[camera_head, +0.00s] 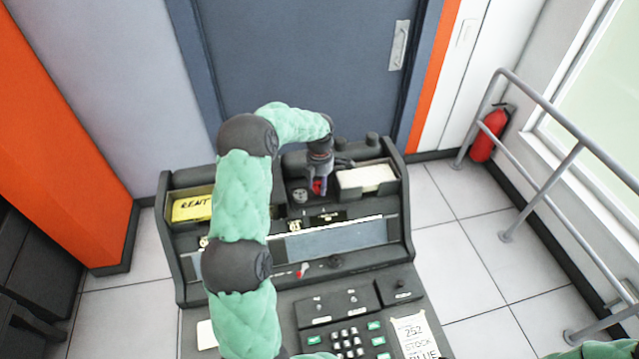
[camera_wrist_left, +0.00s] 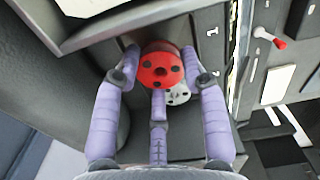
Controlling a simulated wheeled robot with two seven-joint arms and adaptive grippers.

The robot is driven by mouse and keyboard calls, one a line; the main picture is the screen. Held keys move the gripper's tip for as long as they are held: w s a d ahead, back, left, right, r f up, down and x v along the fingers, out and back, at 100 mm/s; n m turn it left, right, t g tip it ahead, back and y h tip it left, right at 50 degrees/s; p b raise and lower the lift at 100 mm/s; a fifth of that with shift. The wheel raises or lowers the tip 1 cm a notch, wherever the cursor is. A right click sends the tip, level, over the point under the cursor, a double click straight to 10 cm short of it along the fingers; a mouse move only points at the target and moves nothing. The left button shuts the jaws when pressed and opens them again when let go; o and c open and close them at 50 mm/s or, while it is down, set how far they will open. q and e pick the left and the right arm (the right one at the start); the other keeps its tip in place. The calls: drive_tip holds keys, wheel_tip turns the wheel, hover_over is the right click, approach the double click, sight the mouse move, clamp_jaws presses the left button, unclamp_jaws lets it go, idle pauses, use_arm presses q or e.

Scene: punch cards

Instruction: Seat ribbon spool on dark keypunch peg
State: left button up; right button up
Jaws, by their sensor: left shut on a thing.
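My left gripper (camera_head: 319,182) is over the upper bay of the dark keypunch (camera_head: 186,262). It is shut on a red ribbon spool (camera_head: 317,187). In the left wrist view the red spool (camera_wrist_left: 162,68) shows its round face with dark holes, held between the lilac fingers. A grey spool-like disc with holes (camera_wrist_left: 178,95) lies just beyond and partly behind it; it also shows in the head view (camera_head: 300,195), left of the gripper. I cannot make out a bare peg, nor whether the red spool touches anything below. My right gripper is out of view.
A yellow card stack (camera_head: 193,209) marked RENT lies left of the bay, and a pale card stack (camera_head: 366,178) lies close on its right. A red-tipped lever (camera_head: 302,271) stands lower on the panel. A railing (camera_head: 540,100) runs at the right.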

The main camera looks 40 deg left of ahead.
use_arm(q)
drive_tip(key=shift+f+b, duration=0.35)
drive_tip(key=shift+f, duration=0.15)
idle(0.4)
drive_tip(key=shift+f, duration=0.3)
drive_tip(key=shift+f+b, duration=0.45)
drive_tip(key=shift+b, duration=0.25)
idle(0.8)
drive_tip(key=o, duration=1)
drive_tip(key=shift+s, duration=0.1)
drive_tip(key=shift+c, duration=0.2)
drive_tip(key=shift+o, duration=0.5)
drive_tip(key=o, duration=0.4)
